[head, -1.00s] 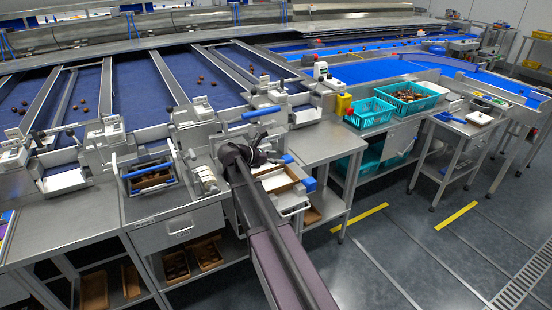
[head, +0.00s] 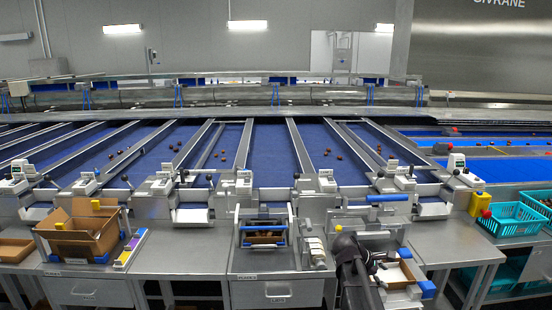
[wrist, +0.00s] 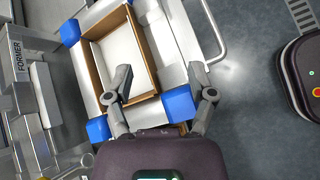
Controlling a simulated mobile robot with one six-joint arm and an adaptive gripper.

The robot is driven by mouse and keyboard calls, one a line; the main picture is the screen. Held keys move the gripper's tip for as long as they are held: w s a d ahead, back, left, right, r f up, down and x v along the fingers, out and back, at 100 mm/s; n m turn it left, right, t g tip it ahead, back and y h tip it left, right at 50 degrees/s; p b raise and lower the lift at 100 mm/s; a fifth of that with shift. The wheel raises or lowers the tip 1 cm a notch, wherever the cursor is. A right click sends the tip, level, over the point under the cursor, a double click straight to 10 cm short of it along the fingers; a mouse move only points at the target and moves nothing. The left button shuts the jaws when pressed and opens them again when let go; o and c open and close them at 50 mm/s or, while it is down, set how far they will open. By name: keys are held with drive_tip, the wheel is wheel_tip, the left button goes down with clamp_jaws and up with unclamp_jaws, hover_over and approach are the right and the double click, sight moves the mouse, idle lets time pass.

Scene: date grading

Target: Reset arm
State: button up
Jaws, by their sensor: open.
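My gripper (wrist: 160,92) is open in the wrist view, its two dark fingers spread with nothing between them. Past the fingertips is a cardboard tray (wrist: 151,48) with a white inside, in a metal holder with blue corner blocks (wrist: 180,103). I cannot tell the gap between the fingers and the holder. In the head view my arm (head: 352,262) reaches up from the lower edge beside the same holder (head: 428,288); the fingers there are not clear.
A device marked FORMER (wrist: 17,55) stands left of the holder. Teal crates (head: 510,221) stand at right. Open floor (wrist: 255,90) shows in the wrist view.

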drive_tip(key=s+a+f+m+y, duration=0.3)
drive_tip(key=s+a+m+y, duration=0.1)
drive_tip(key=s+a+m, duration=0.2)
drive_tip(key=s+a+f+m+y, duration=0.3)
drive_tip(key=s+a+m+y, duration=0.2)
drive_tip(key=s+a+m, duration=0.2)
drive_tip(key=s+a, duration=0.2)
drive_tip(key=a, duration=0.2)
drive_tip(key=shift+a+g+y, duration=0.15)
drive_tip(key=shift+g+y, duration=0.15)
drive_tip(key=shift+s+f, duration=0.1)
idle(1.0)
